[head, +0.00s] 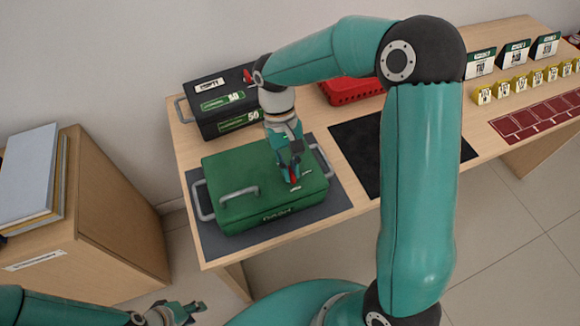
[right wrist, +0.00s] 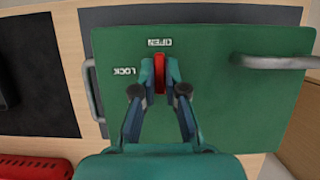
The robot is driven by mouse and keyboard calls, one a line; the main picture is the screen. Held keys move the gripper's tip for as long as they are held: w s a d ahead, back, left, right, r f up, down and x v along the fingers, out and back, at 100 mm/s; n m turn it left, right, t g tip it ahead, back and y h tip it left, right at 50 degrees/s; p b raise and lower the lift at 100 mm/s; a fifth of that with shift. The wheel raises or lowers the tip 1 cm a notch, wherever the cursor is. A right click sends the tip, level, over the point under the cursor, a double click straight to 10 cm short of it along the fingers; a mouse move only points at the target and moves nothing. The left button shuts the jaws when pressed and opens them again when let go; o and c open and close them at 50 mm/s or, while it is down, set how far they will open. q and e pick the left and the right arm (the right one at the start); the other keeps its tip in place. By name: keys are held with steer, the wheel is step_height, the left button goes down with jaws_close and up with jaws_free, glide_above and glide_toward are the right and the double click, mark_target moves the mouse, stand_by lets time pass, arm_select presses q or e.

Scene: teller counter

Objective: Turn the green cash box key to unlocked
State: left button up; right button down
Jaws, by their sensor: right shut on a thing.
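The green cash box (head: 245,180) stands closed on a dark grey mat (head: 215,238), with grey handles at its sides and on its lid. In the right wrist view its lid (right wrist: 240,105) bears the words OPEN (right wrist: 160,42) and LOCK (right wrist: 124,71). The red key (right wrist: 160,75) stands in line with OPEN, with LOCK off to its left. My right gripper (head: 293,184) is over the right part of the lid, shut on the key; its fingertips (right wrist: 159,72) are on either side of it. My left gripper (head: 190,309) is open and empty at the bottom, away from the counter.
A black box (head: 210,115) stands behind the cash box, and a red basket (head: 352,90) is to its right. Yellow number tags (head: 518,84) and a red mat (head: 530,122) are farther right. A wooden cabinet (head: 105,220) stands left.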

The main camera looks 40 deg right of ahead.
stand_by(0.3)
steer(key=c, duration=1.2)
jaws_free()
steer(key=v, duration=1.2)
steer(key=shift+w, duration=0.1)
steer(key=shift+f, duration=0.1)
